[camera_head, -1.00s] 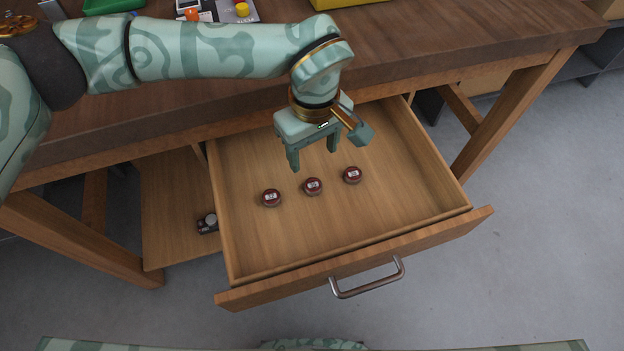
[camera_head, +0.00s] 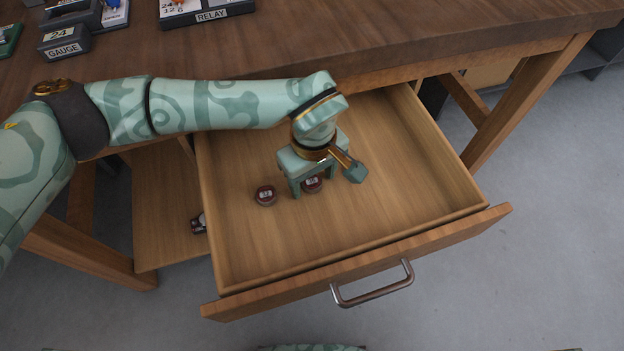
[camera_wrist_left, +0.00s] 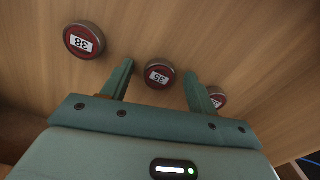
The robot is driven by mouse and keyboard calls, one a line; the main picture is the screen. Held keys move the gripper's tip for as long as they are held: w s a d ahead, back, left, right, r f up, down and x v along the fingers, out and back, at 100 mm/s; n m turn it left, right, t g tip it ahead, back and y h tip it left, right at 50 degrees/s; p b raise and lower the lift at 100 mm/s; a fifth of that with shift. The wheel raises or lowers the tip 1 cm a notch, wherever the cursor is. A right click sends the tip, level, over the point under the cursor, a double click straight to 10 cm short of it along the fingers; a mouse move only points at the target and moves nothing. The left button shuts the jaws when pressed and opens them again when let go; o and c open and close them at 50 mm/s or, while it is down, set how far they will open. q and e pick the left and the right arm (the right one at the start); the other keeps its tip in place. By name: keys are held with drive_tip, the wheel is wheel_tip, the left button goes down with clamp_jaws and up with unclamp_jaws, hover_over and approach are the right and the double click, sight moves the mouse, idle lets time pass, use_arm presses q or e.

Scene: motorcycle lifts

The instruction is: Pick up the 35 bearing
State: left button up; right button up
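Three round dark-red bearings with white labels lie in the open wooden drawer. The middle one, reading 35 (camera_head: 312,184), shows partly behind my left gripper (camera_head: 312,185). In the left wrist view the 35 bearing (camera_wrist_left: 158,74) lies between the two spread fingertips of my left gripper (camera_wrist_left: 159,68), with a gap on each side. The gripper is open and low over it. The 38 bearing (camera_wrist_left: 83,40) is at the left there; it is hidden by my gripper in the head view. My right gripper is not in view.
Another bearing (camera_head: 265,195) lies left of the gripper; in the wrist view it (camera_wrist_left: 217,97) is partly behind a finger. The drawer (camera_head: 355,285) has a metal handle (camera_head: 372,292). Its right and front floor is clear. The workbench top (camera_head: 400,40) overhangs behind, with labelled trays on it.

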use_arm(q)
drive_tip(key=c, duration=1)
drive_tip(key=shift+o, duration=0.2)
drive_tip(key=shift+r, duration=0.1)
